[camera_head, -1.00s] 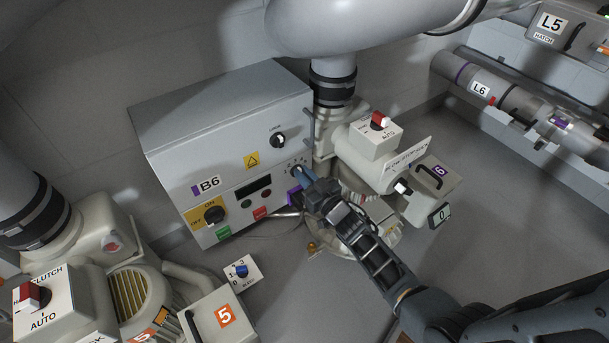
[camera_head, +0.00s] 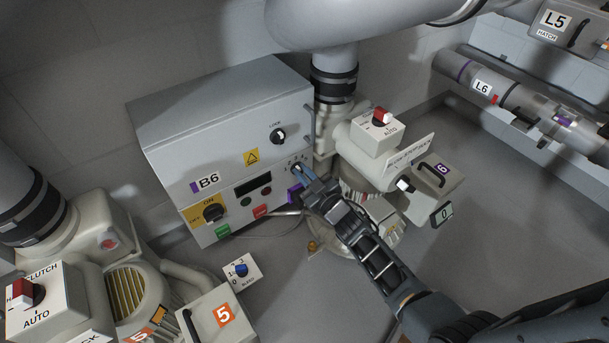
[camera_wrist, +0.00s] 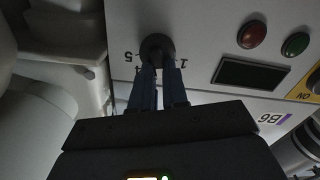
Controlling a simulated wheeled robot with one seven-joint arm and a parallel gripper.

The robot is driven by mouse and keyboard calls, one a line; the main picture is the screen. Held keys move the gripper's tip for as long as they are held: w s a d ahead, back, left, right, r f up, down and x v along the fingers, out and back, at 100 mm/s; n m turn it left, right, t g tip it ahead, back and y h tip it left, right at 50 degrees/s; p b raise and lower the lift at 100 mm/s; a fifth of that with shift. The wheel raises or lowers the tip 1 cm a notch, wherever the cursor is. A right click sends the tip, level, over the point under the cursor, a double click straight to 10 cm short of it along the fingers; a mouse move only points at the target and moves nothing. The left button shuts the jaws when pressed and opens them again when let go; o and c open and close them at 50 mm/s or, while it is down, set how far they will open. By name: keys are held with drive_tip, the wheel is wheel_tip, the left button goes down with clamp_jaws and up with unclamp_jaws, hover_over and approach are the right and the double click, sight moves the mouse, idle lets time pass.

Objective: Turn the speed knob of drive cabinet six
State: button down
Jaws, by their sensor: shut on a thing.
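Drive cabinet six (camera_head: 232,140) is a grey box labelled B6, standing against the wall in the head view. Its speed knob (camera_wrist: 157,45) is a small dark round knob with a numbered scale around it, seen in the wrist view. My gripper (camera_head: 300,173) reaches the right part of the cabinet front, and its fingers cover the knob in the head view. In the wrist view my two blue-grey fingertips (camera_wrist: 158,66) are closed on the knob from both sides. Part of the scale is hidden behind the fingers.
The cabinet front also has a dark display (camera_wrist: 249,74), a red button (camera_wrist: 252,34), a green button (camera_wrist: 295,44), an ON/OFF switch (camera_head: 213,213) and a LOOP knob (camera_head: 278,136). A blower (camera_head: 375,160) with handle 6 stands close to the right. Blower 5's machinery is at lower left.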

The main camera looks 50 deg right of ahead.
drive_tip(key=n+b, duration=0.1)
drive_tip(key=n, duration=0.1)
drive_tip(key=n+b, duration=0.2)
drive_tip(key=n, duration=0.1)
drive_tip(key=shift+a+f+n, duration=0.3)
drive_tip(key=shift+a+f, duration=0.05)
drive_tip(key=shift+w+a+f+n+b, duration=0.1)
drive_tip(key=shift+n+b, duration=0.5)
drive_tip(key=shift+n, duration=0.5)
drive_tip(key=shift+a+f+n+b, duration=0.1)
drive_tip(key=shift+n+b, duration=0.5)
drive_tip(key=shift+n, duration=0.5)
drive_tip(key=c, duration=1.1)
unclamp_jaws()
drive_tip(key=shift+r, duration=0.1)
drive_tip(key=shift+c, duration=0.2)
drive_tip(key=p+v, duration=0.2)
drive_tip(key=v, duration=0.5)
drive_tip(key=shift+s, duration=0.4)
drive_tip(key=shift+a, duration=0.1)
